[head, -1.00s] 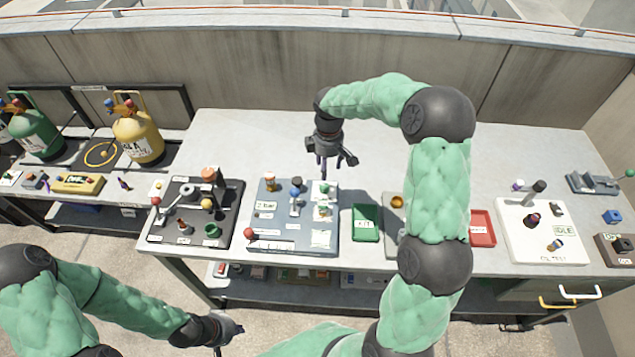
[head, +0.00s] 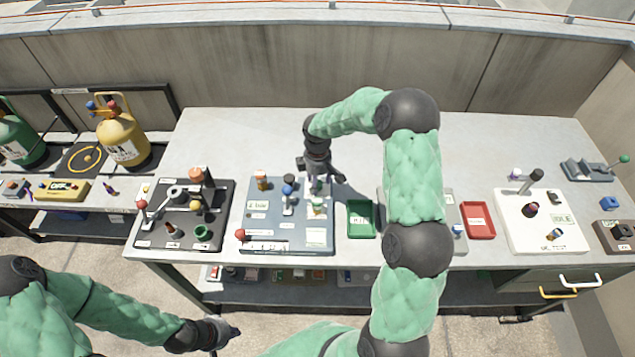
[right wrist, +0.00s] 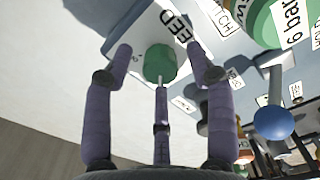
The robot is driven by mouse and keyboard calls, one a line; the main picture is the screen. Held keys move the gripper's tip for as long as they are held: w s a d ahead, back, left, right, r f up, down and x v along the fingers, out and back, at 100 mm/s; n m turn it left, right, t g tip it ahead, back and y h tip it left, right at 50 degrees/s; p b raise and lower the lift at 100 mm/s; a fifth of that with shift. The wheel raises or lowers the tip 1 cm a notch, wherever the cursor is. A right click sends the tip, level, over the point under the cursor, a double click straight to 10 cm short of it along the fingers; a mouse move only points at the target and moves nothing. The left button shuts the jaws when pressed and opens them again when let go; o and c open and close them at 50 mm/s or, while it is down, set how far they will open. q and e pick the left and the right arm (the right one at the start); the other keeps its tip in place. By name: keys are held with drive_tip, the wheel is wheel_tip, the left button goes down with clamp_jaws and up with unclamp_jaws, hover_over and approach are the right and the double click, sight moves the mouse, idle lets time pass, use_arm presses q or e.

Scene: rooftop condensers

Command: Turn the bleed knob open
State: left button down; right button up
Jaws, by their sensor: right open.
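The bleed knob (right wrist: 160,62) is a small green faceted knob on a grey-blue panel (head: 262,220), beside a label partly reading "EED". In the head view my right gripper (head: 323,183) is above the panel's back right part and largely hides the knob. In the right wrist view its purple fingers stand open around the knob, two at the sides and one below. I see no clear contact between the side fingers and the knob; the lower finger's tip is close to it. My left gripper (head: 228,333) is low in front of the bench, its opening unclear.
A blue-ball lever (right wrist: 272,122) stands near the fingers, and a larger green part marked "6 bar" (right wrist: 290,20) is beyond. A green tray (head: 361,219) lies right of the panel, a black valve board (head: 160,238) left. The bench behind is clear.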

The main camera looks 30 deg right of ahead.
drive_tip(key=shift+f, duration=0.25)
clamp_jaws()
